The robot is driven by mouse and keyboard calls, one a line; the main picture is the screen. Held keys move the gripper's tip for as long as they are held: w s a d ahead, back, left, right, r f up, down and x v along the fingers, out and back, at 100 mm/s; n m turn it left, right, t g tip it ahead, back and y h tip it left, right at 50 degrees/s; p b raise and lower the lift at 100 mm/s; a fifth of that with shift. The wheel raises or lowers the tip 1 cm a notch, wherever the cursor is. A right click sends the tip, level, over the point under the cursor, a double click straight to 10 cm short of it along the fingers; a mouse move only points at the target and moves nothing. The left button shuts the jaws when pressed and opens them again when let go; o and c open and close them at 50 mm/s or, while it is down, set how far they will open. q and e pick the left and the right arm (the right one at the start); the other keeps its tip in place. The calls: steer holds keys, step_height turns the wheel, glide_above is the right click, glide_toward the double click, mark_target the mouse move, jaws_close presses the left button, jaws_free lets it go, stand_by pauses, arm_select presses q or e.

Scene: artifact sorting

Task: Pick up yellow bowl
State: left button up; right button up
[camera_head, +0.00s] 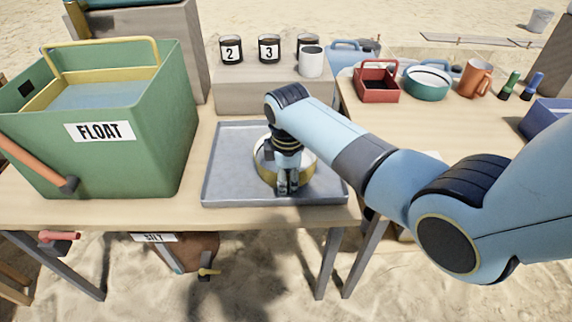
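The yellow bowl (263,172), with a pale inside, sits on a grey metal tray (225,150) on the wooden table. My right arm reaches in from the right, and my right gripper (287,188) points down at the bowl's near side. It overlaps the near rim and covers part of the bowl. I cannot tell whether the fingers are closed on the rim. My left gripper is not in view.
A large green box (160,130) labelled FLOAT stands left of the tray. Numbered dark cups (231,50) and a white cup (311,61) stand on a raised block behind it. A red basket (377,82), a teal bowl (427,84) and an orange mug (474,78) are at the back right.

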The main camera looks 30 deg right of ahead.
jaws_close()
stand_by(0.5)
